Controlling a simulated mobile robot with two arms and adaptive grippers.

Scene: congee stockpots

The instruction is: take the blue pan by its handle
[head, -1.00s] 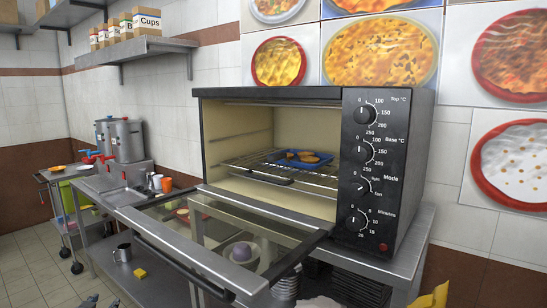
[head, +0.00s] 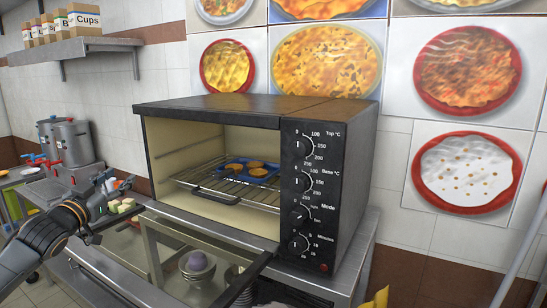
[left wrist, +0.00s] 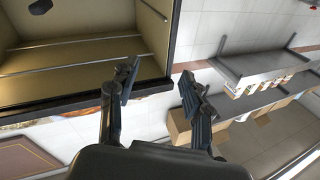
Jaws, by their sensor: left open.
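The blue pan (head: 250,172) is a shallow tray with several round brown pieces in it. It sits on the wire rack (head: 205,187) inside the open oven (head: 330,115). My left gripper (head: 104,210) is in front of and left of the oven opening, well apart from the pan. It is open with nothing between its fingers, as the left wrist view (left wrist: 158,82) also shows. The pan cannot be clearly told in that view. My right gripper is not in view.
The oven's glass door (head: 190,255) hangs open below the opening. Small pale cubes (head: 122,205) lie beside my left gripper. Steel stockpots (head: 72,142) stand at the left. A wall shelf (head: 85,46) with boxes is above.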

